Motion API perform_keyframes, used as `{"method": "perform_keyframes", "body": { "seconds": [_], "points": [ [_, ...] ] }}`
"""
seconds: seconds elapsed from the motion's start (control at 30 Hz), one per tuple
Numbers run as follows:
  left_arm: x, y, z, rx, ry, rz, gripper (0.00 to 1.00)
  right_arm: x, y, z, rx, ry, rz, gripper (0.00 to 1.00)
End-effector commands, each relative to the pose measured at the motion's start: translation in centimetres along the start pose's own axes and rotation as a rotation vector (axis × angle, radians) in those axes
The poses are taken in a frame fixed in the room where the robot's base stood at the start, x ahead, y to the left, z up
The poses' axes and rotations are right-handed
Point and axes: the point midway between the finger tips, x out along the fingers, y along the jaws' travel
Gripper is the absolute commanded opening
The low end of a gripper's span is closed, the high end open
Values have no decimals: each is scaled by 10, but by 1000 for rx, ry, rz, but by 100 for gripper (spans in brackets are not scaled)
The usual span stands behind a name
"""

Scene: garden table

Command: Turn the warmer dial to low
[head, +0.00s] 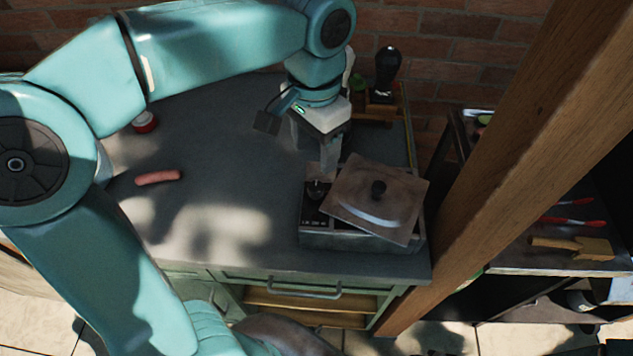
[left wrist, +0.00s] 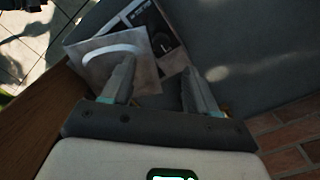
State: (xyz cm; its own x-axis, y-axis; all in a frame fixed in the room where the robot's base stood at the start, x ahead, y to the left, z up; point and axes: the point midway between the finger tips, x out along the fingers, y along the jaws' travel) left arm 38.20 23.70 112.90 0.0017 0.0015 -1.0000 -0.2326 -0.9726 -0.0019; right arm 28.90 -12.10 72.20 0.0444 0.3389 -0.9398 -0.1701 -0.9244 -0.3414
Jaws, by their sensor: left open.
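The warmer (head: 345,241) is a low grey box near the table's front right. A tilted square lid (head: 405,206) with a black knob covers much of its top. The dial (head: 318,187) is a small dark knob on the black panel on the warmer's left, partly hidden in the head view by my gripper. The left wrist view shows the dial (left wrist: 163,41) near white print, ahead of the fingertips. My left gripper (head: 330,168) points down above the panel, open. In the left wrist view its fingers (left wrist: 160,68) are apart with nothing between them. My right gripper is out of view.
A sausage (head: 158,177) and a small red-and-white container (head: 145,121) lie on the left of the table (head: 225,235). A dark upright object (head: 387,70) stands behind the warmer. A wooden post (head: 510,150) rises close on the right, before a shelf with red-handled tools.

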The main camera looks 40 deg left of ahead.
Motion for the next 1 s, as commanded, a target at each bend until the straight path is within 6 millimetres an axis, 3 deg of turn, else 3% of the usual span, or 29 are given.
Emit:
{"method": "perform_keyframes", "body": {
  "seconds": [0.2, 0.4, 0.6, 0.83, 0.87, 1.0],
  "points": [
    [54, 0, -1, 0, -5, 1, 58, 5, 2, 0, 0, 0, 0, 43],
    [87, -1, -3, 0, -4, 0, 58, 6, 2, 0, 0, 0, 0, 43],
    [100, -1, -3, 0, 0, 0, 58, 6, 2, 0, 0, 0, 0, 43],
    [100, -1, -3, 0, 1, 0, 58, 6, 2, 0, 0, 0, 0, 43],
    [100, -1, -3, 0, 1, 0, 55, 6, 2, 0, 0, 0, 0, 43],
    [100, -1, -3, 0, 1, 0, 10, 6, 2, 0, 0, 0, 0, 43]
  ]
}}
